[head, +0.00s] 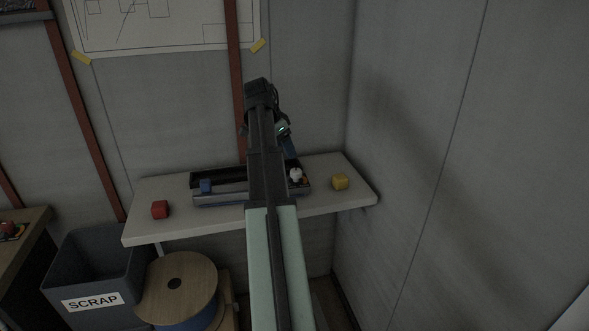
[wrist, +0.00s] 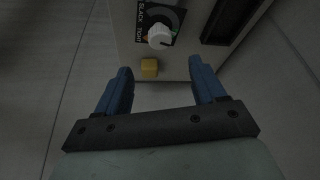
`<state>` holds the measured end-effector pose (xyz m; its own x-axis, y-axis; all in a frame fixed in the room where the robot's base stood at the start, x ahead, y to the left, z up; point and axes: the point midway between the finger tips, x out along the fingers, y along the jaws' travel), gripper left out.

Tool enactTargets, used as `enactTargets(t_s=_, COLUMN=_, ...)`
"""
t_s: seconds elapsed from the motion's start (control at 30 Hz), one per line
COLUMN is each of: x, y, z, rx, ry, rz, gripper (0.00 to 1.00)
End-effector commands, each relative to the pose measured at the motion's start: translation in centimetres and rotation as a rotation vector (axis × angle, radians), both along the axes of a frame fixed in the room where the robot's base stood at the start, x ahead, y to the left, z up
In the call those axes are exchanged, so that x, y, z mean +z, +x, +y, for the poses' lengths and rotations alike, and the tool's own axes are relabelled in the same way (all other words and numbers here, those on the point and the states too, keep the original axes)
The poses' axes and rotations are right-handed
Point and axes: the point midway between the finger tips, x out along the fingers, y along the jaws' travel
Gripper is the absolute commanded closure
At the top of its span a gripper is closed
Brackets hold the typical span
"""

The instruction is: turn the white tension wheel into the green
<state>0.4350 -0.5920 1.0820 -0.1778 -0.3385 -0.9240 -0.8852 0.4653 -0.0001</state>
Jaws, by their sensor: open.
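The white tension wheel (wrist: 159,37) is at the top middle of the wrist view, on a dark dial plate (wrist: 172,18) lettered SLACK and TIGHT. An orange part of the dial's scale shows; I cannot make out the green or exactly where the wheel points. In the head view the white wheel (head: 297,175) is at the right end of the dark tray-like unit on the shelf. My gripper (wrist: 160,67) is open, its blue fingers apart with nothing between them, short of the wheel. In the head view my arm hides most of the gripper (head: 289,149), above the wheel.
A yellow block (head: 340,181) sits right of the unit, and also shows below the wheel in the wrist view (wrist: 149,67). A red block (head: 160,209) is at the shelf's left. The unit (head: 235,198) holds a blue piece (head: 206,186). A wall stands close right.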

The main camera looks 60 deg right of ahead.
Motion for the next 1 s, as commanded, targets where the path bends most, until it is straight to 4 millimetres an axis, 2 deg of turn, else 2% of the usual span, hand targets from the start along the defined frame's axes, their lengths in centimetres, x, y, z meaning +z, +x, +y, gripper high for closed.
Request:
enactTargets(t_s=0.2, x=-3.7, y=-0.8, z=-1.3, rx=0.000, ry=0.002, rz=0.002, gripper=0.31)
enactTargets(t_s=0.53, x=-8.0, y=-1.6, z=-2.9, rx=0.001, ry=0.001, rz=0.001, gripper=0.31)
enactTargets(t_s=0.73, x=-9.3, y=-1.8, z=-3.4, rx=0.001, ry=0.000, rz=0.000, gripper=0.31)
enactTargets(t_s=1.0, x=-9.7, y=-1.9, z=-3.6, rx=0.001, ry=-0.001, rz=0.000, gripper=0.31)
